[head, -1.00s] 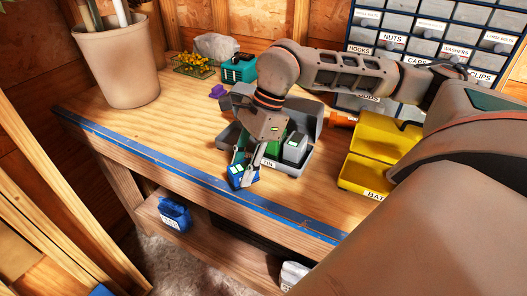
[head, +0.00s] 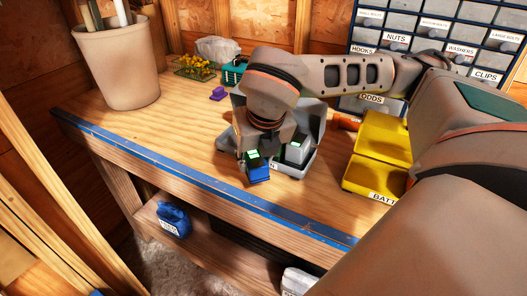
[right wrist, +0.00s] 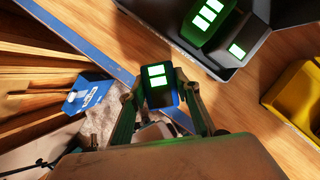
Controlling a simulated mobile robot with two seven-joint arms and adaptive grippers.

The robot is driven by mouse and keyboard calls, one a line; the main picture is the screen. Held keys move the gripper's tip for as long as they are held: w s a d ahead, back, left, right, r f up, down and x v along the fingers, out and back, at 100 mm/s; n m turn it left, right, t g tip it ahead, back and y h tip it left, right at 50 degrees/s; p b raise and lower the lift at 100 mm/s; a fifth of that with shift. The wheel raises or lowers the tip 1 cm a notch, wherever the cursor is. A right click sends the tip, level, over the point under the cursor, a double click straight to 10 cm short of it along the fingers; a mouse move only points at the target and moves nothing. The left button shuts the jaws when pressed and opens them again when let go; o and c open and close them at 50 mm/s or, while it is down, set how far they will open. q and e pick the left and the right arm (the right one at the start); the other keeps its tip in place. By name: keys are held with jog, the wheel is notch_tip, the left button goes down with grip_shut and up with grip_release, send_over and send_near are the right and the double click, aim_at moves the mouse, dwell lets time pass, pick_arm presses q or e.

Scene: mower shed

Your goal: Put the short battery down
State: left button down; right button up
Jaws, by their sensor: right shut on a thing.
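A short battery (head: 258,174) with a blue body and a lit green display is in my right gripper, near the front of the wooden bench. My right gripper (right wrist: 161,98) is shut on it, one finger on each side in the right wrist view; the battery's lit end (right wrist: 157,77) faces that camera. In the head view my wrist hides most of the fingers. I cannot tell whether the battery touches the bench. My left gripper is not in view.
A grey charger (head: 306,163) with lit batteries stands just right of the held battery. Yellow bins (head: 366,178) are farther right. A blue-taped bench edge (head: 200,182) runs in front. Bare bench (head: 165,130) lies to the left. A blue item (head: 173,219) sits on the lower shelf.

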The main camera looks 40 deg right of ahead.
jog(key=shift+w+d+r+m, duration=0.1)
jog(key=shift+w+d+m, duration=0.05)
jog(key=shift+w+m, duration=0.15)
jog(key=w+d+p, duration=0.1)
jog(key=w+d, duration=0.1)
jog(key=w, duration=0.3)
jog(key=w+d+p, duration=0.1)
jog(key=w+d, duration=0.1)
jog(key=w, duration=0.3)
jog(key=w+d+p, duration=0.1)
jog(key=w+d, duration=0.1)
jog(key=w, duration=0.3)
jog(key=shift+w+d, duration=0.3)
jog(key=shift+w, duration=0.2)
notch_tip(320, 180, down, 3)
jog(key=shift+r+p, duration=0.1)
jog(key=shift+p, duration=0.35)
jog(key=shift+f, duration=0.4)
jog(key=o, duration=0.8)
jog(key=shift+f, duration=0.15)
jog(key=shift+o, duration=0.6)
